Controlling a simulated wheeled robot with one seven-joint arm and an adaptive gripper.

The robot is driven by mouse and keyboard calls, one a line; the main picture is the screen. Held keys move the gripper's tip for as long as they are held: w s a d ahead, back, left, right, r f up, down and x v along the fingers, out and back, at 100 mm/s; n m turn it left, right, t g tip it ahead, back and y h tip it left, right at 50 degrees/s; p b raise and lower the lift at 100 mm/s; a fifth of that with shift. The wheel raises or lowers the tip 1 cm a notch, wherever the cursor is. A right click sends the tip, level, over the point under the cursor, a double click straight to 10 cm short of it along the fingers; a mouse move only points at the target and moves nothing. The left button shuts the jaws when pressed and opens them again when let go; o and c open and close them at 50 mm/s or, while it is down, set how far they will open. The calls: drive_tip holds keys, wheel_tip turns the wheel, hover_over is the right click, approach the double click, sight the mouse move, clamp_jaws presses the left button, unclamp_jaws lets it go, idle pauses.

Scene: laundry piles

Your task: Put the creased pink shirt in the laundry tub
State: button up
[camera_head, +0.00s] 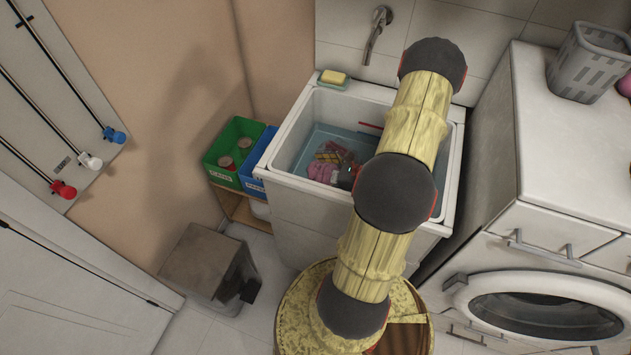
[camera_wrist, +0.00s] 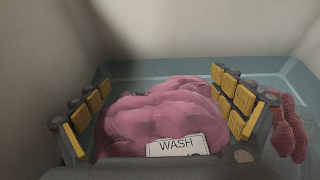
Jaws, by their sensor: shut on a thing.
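The creased pink shirt (camera_head: 322,172) is low inside the white laundry tub (camera_head: 304,122), over its blue bottom. In the wrist view the pink shirt (camera_wrist: 165,115) is a bunched lump with a white "WASH" label facing the camera. My gripper (camera_wrist: 165,105) has its yellow-padded fingers on both sides of the shirt and is shut on it. In the head view my arm hides most of the gripper and the tub's right part. I cannot tell whether the shirt touches the bottom.
A reddish-pink item (camera_wrist: 290,130) lies right of my fingers. A tap (camera_head: 376,35) and yellow soap (camera_head: 333,77) are at the back. Green (camera_head: 232,143) and blue bins stand left; a washer (camera_head: 545,305) stands right.

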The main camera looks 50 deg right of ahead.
sight(313, 179)
wheel_tip(313, 179, down, 4)
drive_tip(key=shift+r+b, duration=0.2)
drive_tip(key=shift+b, duration=0.5)
drive_tip(key=shift+r, duration=0.1)
drive_tip(key=o, duration=0.9)
